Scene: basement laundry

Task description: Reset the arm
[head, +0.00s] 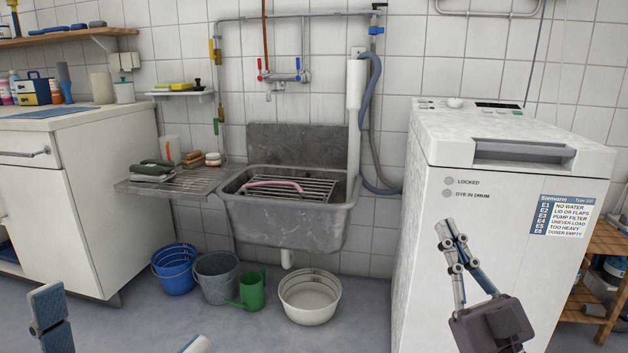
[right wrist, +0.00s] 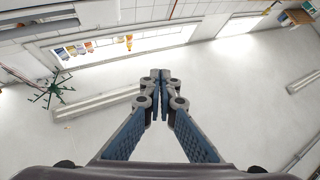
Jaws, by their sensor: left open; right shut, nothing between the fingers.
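My right gripper (head: 446,226) points upward in front of the white washing machine at the right of the head view. Its fingers are together with nothing between them. In the right wrist view the fingers (right wrist: 160,80) meet at their tips, the blue ribbed pads showing below. My left gripper (head: 48,316) is only partly in view at the lower left edge of the head view, over the floor. Its blue textured pads show, and I see nothing held there. The rest of the left gripper is cut off by the frame.
The washing machine (head: 440,290) stands close behind my right gripper. A grey sink (head: 290,228) is at the centre, with a blue bucket (head: 174,275), a grey bucket, a green watering can (head: 252,292) and a white basin (head: 310,305) below. A white cabinet (head: 95,200) stands left.

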